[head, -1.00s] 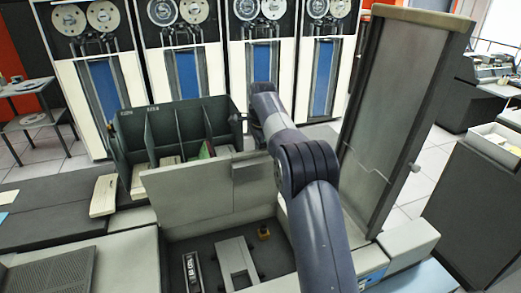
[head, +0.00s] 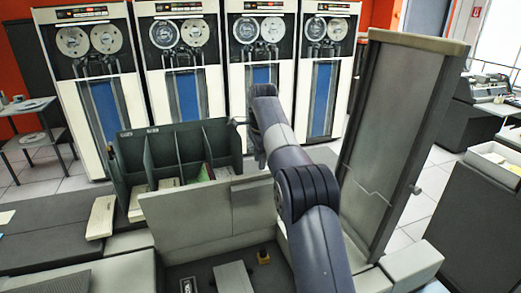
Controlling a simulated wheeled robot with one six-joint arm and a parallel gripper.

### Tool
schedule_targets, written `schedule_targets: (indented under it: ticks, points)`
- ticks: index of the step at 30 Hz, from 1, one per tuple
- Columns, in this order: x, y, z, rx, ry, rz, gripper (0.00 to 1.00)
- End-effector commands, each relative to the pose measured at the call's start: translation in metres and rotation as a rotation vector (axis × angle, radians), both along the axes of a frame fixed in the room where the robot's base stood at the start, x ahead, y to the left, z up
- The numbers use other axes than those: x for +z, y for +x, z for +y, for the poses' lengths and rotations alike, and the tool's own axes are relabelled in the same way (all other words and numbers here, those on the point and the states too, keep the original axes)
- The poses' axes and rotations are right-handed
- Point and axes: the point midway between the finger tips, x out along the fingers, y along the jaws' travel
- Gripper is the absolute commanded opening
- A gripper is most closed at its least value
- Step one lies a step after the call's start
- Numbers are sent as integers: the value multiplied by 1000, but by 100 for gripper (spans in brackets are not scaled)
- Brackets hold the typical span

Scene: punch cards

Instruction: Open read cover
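A light grey flat panel (head: 200,217), which looks like the read cover, stands raised and tilted in the middle of the head view. A small grey block (head: 251,190) sits at its upper right. The dark recess (head: 210,268) in front of and below it lies exposed. My dark blue arm rises from the bottom and bends over to the right of the panel. Its wrist drops down behind the panel's upper right side.
A dark divided card bin (head: 175,160) stands behind the panel. A tall grey framed door (head: 392,140) stands open at right, close to my arm. A dark cabinet (head: 475,215) is beyond it. Tape drives (head: 185,85) line the back. A flat dark surface (head: 50,235) lies at left.

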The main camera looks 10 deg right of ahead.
Motion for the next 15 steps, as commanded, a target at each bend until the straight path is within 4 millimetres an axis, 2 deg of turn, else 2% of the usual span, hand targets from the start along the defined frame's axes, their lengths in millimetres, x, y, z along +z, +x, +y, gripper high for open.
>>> schedule_targets:
  ticks: [3,15]
  points:
    - [21,-2,-1,0,0,-2,30]
    - [43,-6,-1,0,0,3,30]
